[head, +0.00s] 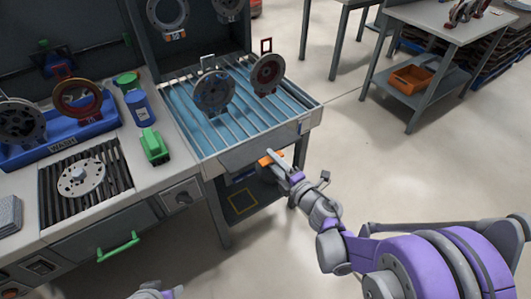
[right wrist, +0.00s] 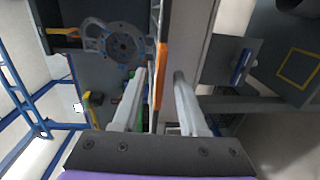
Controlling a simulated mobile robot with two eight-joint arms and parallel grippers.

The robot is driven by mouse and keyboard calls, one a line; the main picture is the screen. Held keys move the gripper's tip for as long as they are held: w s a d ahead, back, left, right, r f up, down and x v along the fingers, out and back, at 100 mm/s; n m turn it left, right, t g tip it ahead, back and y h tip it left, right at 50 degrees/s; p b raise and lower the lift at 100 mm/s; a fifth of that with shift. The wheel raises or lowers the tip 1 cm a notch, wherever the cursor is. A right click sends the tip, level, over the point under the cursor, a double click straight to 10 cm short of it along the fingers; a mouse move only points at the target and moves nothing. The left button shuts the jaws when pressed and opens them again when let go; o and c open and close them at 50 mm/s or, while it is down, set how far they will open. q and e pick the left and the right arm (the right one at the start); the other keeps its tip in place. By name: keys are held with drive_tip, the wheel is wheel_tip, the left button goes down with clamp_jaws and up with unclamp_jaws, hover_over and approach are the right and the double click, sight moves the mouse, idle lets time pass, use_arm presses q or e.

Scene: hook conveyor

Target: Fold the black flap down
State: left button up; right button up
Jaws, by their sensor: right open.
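My right gripper (head: 272,158) reaches in from the lower right to the front edge of the slatted blue basin (head: 312,106). An orange tab (head: 264,161) sits at its fingertips. In the right wrist view the two fingers are apart, and the orange strip (right wrist: 161,75) runs upright between their tips with gaps on both sides. The grey front panel (head: 240,153) of the basin is behind the tab. I cannot make out for certain which surface is the black flap. Only a small part of my left arm shows at the bottom edge; its gripper is not visible.
Several round metal parts on hangers, such as one grey disc (head: 213,91), stand over the basin. An orange bin (head: 411,79) is on a shelf to the right. Open floor lies on the right.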

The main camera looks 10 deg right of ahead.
drive_tip(key=shift+x, duration=2.1)
clamp_jaws()
